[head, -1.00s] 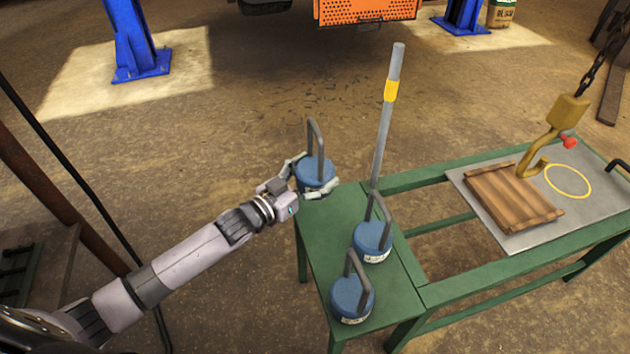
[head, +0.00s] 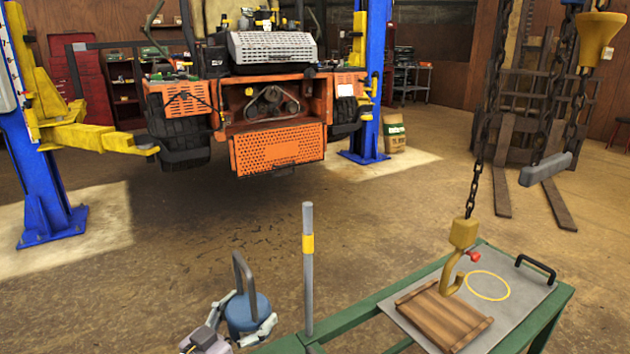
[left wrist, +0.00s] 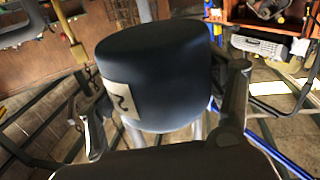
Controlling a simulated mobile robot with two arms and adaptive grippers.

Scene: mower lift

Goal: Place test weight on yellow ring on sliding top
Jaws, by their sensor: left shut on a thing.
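A blue test weight (head: 249,312) with a tall dark loop handle is gripped by my left gripper (head: 243,326) at the lower middle of the head view. In the left wrist view the weight (left wrist: 155,75) fills the middle, dark and with a pale label, between the two fingers. The grey sliding top (head: 520,312) lies on the green frame at the lower right. The yellow ring (head: 506,289) is marked on it, with nothing on it. My right gripper is not in view.
A wooden board (head: 440,315) lies on the sliding top left of the ring. A yellow hook (head: 455,275) on a chain hangs over it. A grey post (head: 308,270) with a yellow band stands between the weight and the top. An orange mower (head: 278,150) is behind.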

